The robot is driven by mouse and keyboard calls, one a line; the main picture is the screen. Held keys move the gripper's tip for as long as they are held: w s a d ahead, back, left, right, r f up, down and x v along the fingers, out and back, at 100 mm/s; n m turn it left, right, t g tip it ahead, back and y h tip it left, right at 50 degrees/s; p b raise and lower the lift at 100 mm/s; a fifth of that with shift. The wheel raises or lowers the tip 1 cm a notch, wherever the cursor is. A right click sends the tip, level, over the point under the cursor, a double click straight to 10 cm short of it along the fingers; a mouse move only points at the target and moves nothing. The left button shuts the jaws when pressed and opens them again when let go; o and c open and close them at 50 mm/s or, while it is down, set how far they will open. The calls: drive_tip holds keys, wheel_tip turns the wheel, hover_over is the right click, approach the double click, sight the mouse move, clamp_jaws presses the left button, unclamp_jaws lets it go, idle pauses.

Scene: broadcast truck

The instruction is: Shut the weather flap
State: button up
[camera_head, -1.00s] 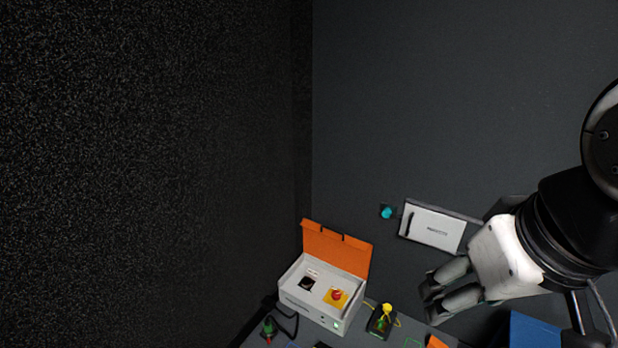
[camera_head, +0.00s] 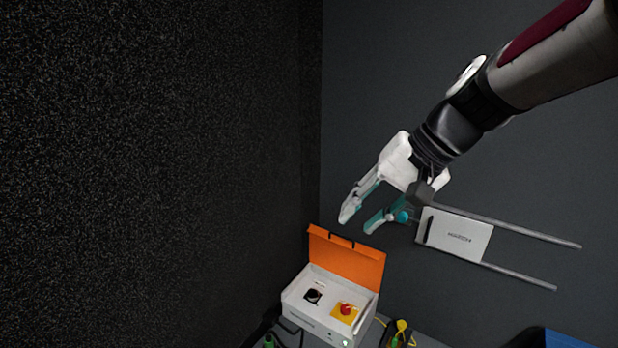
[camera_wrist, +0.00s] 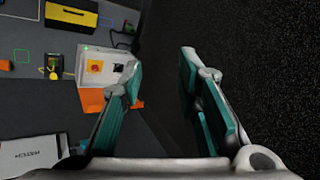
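The weather flap (camera_head: 346,257) is an orange panel standing up, open, along the back edge of a white box (camera_head: 322,323). Inside the box are a red button on a yellow plate (camera_head: 344,311) and a dark round control (camera_head: 313,295). My gripper (camera_head: 358,226) is open and empty, above and slightly behind the flap's upper edge, apart from it. In the wrist view the flap (camera_wrist: 92,100) and box (camera_wrist: 98,66) lie left of my gripper (camera_wrist: 160,75), partly hidden by one finger.
A white sliding panel (camera_head: 457,234) on two rails is on the back wall, with a teal knob beside it. A yellow-topped device (camera_head: 402,326) stands right of the box. A dark wall rises on the left. A yellow and black case (camera_wrist: 72,14) shows in the wrist view.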

drive_tip(key=w+f+m+t+y+b, duration=0.1)
drive_tip(key=w+f+m+y+b, duration=0.15)
drive_tip(key=w+f, duration=0.45)
drive_tip(key=w+f+m+y+b, duration=0.1)
drive_tip(key=w+f+b, duration=0.25)
drive_tip(key=w, duration=0.65)
drive_tip(key=m+t+b, duration=0.9)
drive_tip(key=m+b, duration=0.2)
drive_tip(key=b, duration=0.1)
approach(344, 237)
drive_tip(key=b+x, duration=0.3)
drive_tip(key=x, duration=0.5)
drive_tip(key=shift+f+b, duration=0.2)
drive_tip(key=shift+b, duration=0.2)
drive_tip(key=shift+x, duration=0.95)
drive_tip(key=shift+r, duration=0.15)
clamp_jaws()
